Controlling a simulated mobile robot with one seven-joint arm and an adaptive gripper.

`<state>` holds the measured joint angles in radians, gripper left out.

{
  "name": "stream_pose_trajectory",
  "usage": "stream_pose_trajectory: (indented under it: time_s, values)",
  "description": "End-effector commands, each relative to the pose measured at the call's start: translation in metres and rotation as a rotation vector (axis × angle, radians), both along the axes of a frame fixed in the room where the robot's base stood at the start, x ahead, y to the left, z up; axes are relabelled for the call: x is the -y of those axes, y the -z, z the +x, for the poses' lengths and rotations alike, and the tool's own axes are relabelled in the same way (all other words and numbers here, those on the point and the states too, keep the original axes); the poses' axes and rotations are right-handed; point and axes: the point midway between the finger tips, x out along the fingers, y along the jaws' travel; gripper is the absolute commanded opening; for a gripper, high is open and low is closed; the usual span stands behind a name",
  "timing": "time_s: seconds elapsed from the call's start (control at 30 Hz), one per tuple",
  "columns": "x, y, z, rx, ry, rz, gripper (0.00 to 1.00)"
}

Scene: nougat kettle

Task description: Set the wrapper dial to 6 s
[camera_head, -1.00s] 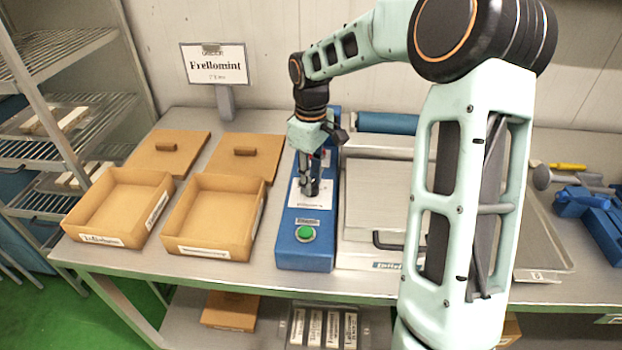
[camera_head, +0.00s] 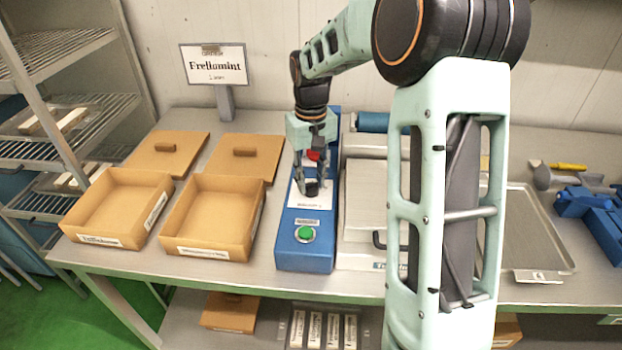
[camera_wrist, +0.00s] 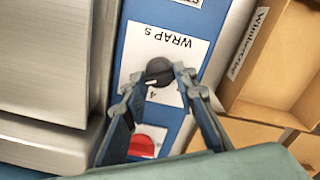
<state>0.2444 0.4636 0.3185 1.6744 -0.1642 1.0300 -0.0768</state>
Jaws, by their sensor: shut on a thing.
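The wrapper dial is a black round knob (camera_wrist: 159,71) on a white label marked WRAPS, which reads upside down in the wrist view. A pale pointer mark on the knob lies toward its lower left, near a figure 4. Other figures are hidden or too small to read. The label sits on top of the blue wrapper unit (camera_head: 305,250); the dial also shows in the head view (camera_head: 312,188). My gripper (camera_head: 311,184) points down over the unit, and its fingers (camera_wrist: 160,78) are shut on the dial, one on each side.
A green button (camera_head: 305,233) is at the unit's front and a red button (camera_wrist: 142,145) is beyond the dial, between my fingers in the wrist view. Open cardboard boxes (camera_head: 165,240) stand left. A metal plate machine (camera_head: 362,215) is close on the right. A Frellomint sign (camera_head: 215,67) stands behind.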

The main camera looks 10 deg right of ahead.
Motion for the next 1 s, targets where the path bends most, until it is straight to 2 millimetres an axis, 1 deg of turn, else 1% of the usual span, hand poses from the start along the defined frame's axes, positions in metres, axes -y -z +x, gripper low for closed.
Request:
stream_pose_trajectory:
  time_s: [0.43, 0.47, 0.6, 0.87, 1.0]
  values:
    - [-0.0003, -0.0006, 0.0009, 0.003, 0.012, 0.001, 0.02]
    - [-0.0003, -0.0006, 0.0009, 0.003, 0.012, 0.001, 0.28]
    - [-0.0001, -0.0005, 0.0006, 0.002, 0.011, 0.000, 0.44]
    - [0.0000, -0.0005, 0.0003, 0.001, 0.010, 0.000, 0.44]
    - [0.0001, -0.0099, 0.0007, 0.003, 0.010, 0.000, 0.44]
